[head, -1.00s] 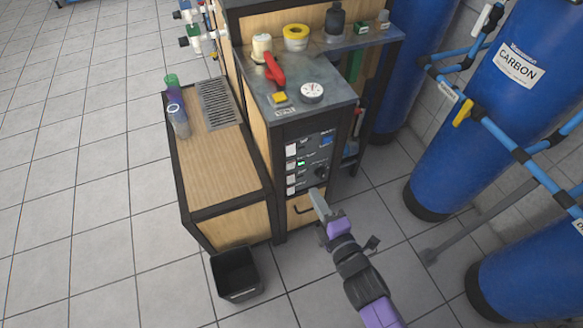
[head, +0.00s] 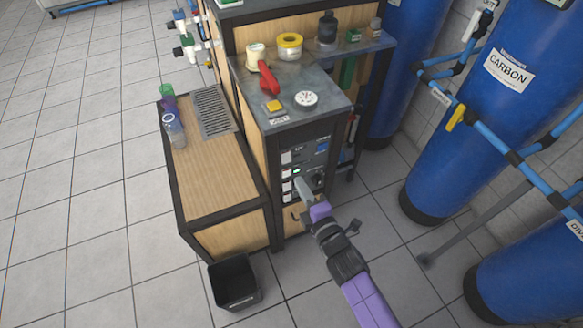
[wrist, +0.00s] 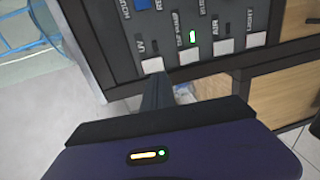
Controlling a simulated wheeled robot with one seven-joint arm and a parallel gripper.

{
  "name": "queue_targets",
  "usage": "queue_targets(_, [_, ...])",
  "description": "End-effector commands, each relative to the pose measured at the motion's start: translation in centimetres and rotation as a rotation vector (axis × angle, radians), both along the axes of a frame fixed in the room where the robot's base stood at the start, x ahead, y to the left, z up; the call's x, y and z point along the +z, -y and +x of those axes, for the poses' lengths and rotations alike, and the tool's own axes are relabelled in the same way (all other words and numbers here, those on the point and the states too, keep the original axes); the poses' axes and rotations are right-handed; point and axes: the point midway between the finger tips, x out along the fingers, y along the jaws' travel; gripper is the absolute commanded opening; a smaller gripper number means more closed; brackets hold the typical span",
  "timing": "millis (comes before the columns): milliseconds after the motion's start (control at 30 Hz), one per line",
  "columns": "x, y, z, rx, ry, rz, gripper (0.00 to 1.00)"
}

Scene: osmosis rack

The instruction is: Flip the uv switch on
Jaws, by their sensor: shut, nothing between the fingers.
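The dark control panel (head: 322,150) is on the front of the wooden cabinet, with a column of white switches. The UV switch (wrist: 152,65) is the leftmost white switch in the wrist view, beside its "UV" label, and the small indicator by it (wrist: 155,46) is dark. It is the top white switch in the head view (head: 286,157). My gripper (head: 300,183) is shut and empty in front of the panel. In the wrist view its fingertips (wrist: 155,80) point at the UV switch and reach close to its lower edge; I cannot tell whether they touch.
The pump switch (wrist: 188,58) has a lit green indicator (wrist: 193,37). The air switch (wrist: 223,47) and light switch (wrist: 256,40) follow to the right. A black bin (head: 234,281) stands on the floor. Blue tanks (head: 470,110) and pipes stand at the right.

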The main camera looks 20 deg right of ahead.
Motion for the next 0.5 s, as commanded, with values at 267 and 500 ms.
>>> queue_targets(267, [-0.7,0.2,5.0,-0.003,0.001,0.001,0.0])
queue_targets(500, [-1.0,0.1,7.0,-0.001,0.0,0.001,0.0])
